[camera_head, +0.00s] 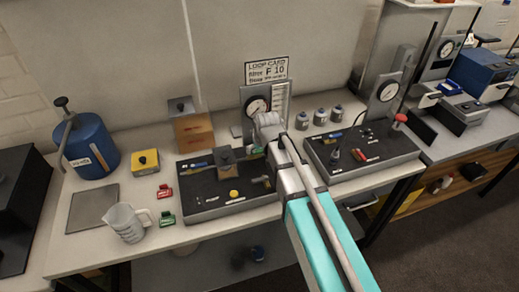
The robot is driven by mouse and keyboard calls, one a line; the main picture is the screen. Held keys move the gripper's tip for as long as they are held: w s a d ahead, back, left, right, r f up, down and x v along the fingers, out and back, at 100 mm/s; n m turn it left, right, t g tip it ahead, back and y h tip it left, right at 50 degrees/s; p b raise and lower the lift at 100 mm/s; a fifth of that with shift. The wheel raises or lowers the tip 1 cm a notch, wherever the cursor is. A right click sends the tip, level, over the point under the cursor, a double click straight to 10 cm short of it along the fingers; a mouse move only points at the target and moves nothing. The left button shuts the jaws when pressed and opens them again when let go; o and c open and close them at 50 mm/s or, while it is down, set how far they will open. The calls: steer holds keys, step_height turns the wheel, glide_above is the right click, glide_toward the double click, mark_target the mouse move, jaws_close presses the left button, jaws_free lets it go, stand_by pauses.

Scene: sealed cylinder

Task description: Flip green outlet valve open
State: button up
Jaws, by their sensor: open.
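A black valve panel (207,200) lies flat on the bench in the middle of the view. A small greenish handle on a brass fitting (267,182) sits near its right edge, beside my arm; it looks like the green outlet valve, but is too small to tell its position. Another small green piece (184,178) shows at the panel's left. A grey block-like part (227,157) stands at the panel's back middle. My gripper (259,142) is over the panel's back right, above and behind the greenish handle. It is open, with fingertips mostly hidden and no held object visible.
A second black panel (360,148) with a gauge is to the right. Left are a blue tank (88,147), yellow box (145,162), beaker (127,223), and red (164,192) and green (167,217) tags.

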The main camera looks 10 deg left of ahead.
steer(key=shift+s+m, duration=0.1)
steer(key=shift+m, duration=0.3)
stand_by(0.3)
steer(key=shift+s+m+h, duration=0.1)
steer(key=shift+m+h, duration=0.2)
steer(key=shift+m, duration=0.2)
steer(key=p+v, duration=1.3)
steer(key=v, duration=0.1)
steer(key=s+d+f+m+g+b, duration=0.1)
steer(key=s+d+f, duration=0.1)
steer(key=d, duration=0.6)
steer(key=s+d+f+m+g+h+b, duration=0.1)
steer(key=s+d+f+b, duration=0.1)
steer(key=d, duration=0.7)
steer(key=s+d+f+m+g+b, duration=0.1)
steer(key=s+d+f+b, duration=0.1)
steer(key=d, duration=0.6)
steer(key=shift+s+d+f+m+h, duration=0.2)
steer(key=shift+s+f+m+h, duration=0.1)
steer(key=shift+s+f, duration=0.2)
steer(key=shift+d+b, duration=0.1)
steer(key=shift+b, duration=0.2)
steer(key=shift+s+d+f+g, duration=0.2)
steer(key=shift+s+d, duration=0.1)
steer(key=shift+d, duration=0.25)
steer(key=shift+s+d+f+g, duration=0.1)
steer(key=shift+s+d+g, duration=0.1)
steer(key=shift+s+d, duration=0.25)
steer(key=shift+w, duration=0.1)
